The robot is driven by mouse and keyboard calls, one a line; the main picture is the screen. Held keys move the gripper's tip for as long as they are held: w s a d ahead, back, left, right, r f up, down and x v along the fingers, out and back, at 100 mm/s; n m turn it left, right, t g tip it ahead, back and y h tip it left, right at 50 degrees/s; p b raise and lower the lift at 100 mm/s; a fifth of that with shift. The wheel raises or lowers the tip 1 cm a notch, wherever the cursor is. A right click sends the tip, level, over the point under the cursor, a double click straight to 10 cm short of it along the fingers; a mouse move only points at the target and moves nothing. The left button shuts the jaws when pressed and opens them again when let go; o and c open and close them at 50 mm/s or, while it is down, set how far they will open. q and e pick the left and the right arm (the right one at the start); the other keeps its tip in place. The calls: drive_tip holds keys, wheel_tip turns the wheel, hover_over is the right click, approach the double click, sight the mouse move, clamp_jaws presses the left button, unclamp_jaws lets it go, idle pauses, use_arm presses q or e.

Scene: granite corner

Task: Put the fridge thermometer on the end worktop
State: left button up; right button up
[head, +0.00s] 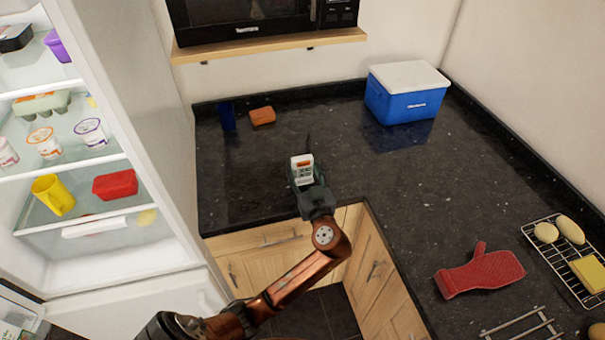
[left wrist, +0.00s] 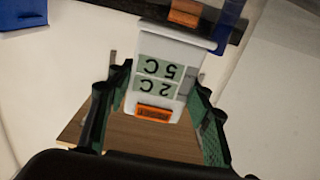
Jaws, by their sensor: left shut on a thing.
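The fridge thermometer (head: 302,168) is a small white unit with an orange mark. My left gripper (head: 307,182) is shut on it and holds it over the front part of the dark speckled worktop (head: 290,150); I cannot tell how high above. My right gripper is not in view.
An orange block (head: 262,116) and a blue cup (head: 227,117) stand at the back left, a blue cooler (head: 405,95) at the back right. A red mitt (head: 480,272) and a wire rack (head: 568,262) lie on the right. An open fridge (head: 112,160) stands left. The worktop's middle is clear.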

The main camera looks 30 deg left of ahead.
sight(303, 177)
use_arm(q)
wheel_tip(303, 177, down, 2)
drive_tip(key=shift+f, duration=0.35)
drive_tip(key=o, duration=0.7)
drive_tip(key=shift+f+b, duration=0.15)
drive_tip(key=shift+b, duration=0.15)
drive_tip(key=o, duration=0.5)
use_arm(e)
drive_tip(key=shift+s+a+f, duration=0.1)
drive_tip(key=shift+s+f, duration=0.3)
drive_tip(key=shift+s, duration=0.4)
